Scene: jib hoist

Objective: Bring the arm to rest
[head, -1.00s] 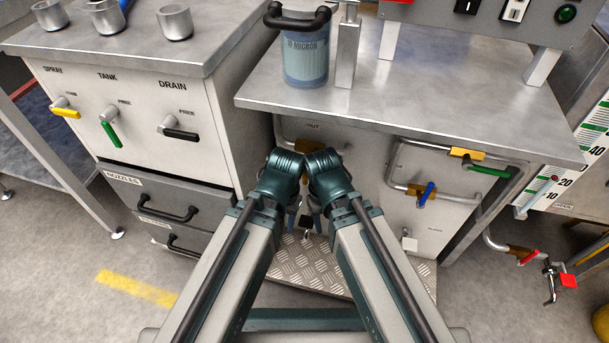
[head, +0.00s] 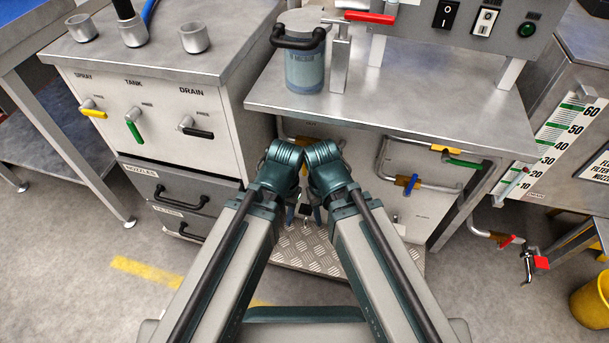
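No jib or hoist arm shows in the head view. My two arms come up from the bottom edge and bend at dark teal joints, close together in the middle. Beyond the joints stands a metal bench (head: 430,108).
At left stands a cabinet (head: 222,145) with yellow, green and black handles and drawers. Pipes with coloured valves run under the bench. A control panel (head: 480,22) is at upper right, and a yellow bucket (head: 592,302) at lower right. Grey floor is open at lower left.

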